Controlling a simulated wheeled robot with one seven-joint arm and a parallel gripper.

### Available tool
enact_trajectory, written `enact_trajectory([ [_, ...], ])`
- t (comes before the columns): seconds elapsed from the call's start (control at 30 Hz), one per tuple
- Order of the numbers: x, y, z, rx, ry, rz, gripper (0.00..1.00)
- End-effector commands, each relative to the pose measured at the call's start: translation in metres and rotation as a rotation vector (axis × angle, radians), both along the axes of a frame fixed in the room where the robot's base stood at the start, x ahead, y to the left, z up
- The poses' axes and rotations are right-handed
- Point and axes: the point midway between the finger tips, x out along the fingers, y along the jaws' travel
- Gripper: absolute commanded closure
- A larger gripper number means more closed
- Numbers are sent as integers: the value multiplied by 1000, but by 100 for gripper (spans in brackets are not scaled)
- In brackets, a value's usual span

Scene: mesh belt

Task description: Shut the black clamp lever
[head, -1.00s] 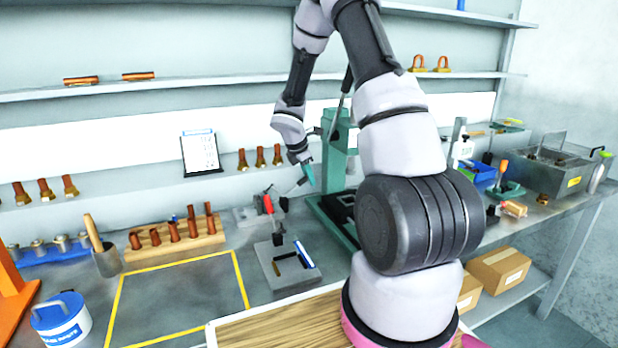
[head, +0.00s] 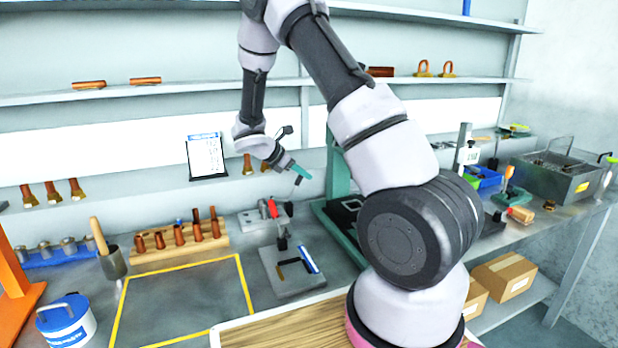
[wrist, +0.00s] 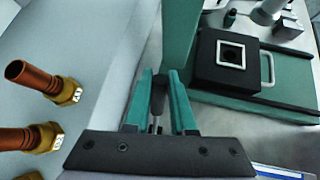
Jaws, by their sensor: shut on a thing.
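My gripper (head: 302,172) has teal fingers and is over the back of the bench. In the wrist view my gripper (wrist: 158,88) is shut on the black clamp lever (wrist: 159,90); its dark grip sits between the fingers with a thin grey rod below. In the head view the lever (head: 297,182) stands steeply up from a small clamp fixture. The clamp's lower parts are small and partly hidden.
A green press (head: 337,185) stands close to the right of my gripper. Copper fittings (head: 248,165) are on the wall behind. A grey plate with a blue-edged part (head: 290,270) lies in front, and a wooden rack (head: 180,240) of copper pieces stands to the left.

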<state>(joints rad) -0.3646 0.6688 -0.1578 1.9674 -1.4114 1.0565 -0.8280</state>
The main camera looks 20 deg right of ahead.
Motion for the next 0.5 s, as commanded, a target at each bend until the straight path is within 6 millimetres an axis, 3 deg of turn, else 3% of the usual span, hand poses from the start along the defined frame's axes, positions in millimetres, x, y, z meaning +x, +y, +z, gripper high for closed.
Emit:
enact_trajectory([
  [0.5, 1, 32, 12, -316, -1, 1, 100],
])
